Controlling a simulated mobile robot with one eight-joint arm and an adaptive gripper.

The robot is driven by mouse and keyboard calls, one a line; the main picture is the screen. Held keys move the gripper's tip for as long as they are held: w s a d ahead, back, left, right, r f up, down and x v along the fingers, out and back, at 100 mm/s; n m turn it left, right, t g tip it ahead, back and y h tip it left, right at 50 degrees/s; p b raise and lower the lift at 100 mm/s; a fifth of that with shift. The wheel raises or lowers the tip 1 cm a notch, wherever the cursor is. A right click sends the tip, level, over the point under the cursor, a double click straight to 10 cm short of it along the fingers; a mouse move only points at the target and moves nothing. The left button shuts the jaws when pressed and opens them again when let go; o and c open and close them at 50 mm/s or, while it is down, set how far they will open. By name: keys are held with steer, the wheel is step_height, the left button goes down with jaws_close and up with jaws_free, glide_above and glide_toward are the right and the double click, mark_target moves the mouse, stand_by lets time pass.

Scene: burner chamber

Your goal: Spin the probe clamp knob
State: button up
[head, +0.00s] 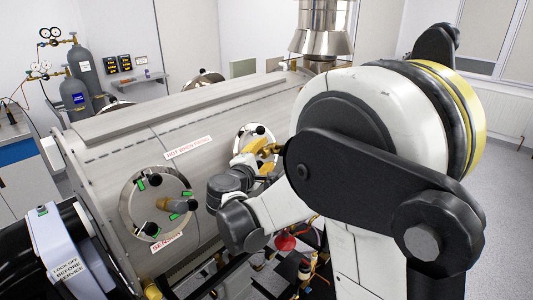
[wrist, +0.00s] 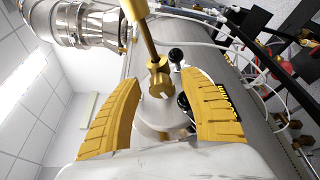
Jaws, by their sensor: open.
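My gripper (head: 262,149) is open at a round port on the side of the steel chamber (head: 175,110). In the wrist view its two yellow-orange fingers (wrist: 162,82) stand apart, on either side of a brass probe fitting (wrist: 160,78) with a brass rod. Small black ball knobs show by the port, one (wrist: 176,55) above the right finger and one (wrist: 183,101) beside its inner side. I cannot tell which knob is the probe clamp knob, nor whether a finger touches anything. In the head view my arm and gripper hide much of this port.
A steel duct (head: 322,28) rises behind. Gas cylinders (head: 75,95) stand at back left. Tubes, cables and a red part (head: 285,242) lie below the chamber.

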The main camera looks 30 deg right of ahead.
steer(key=v, duration=1.1)
steer(key=shift+d, duration=0.15)
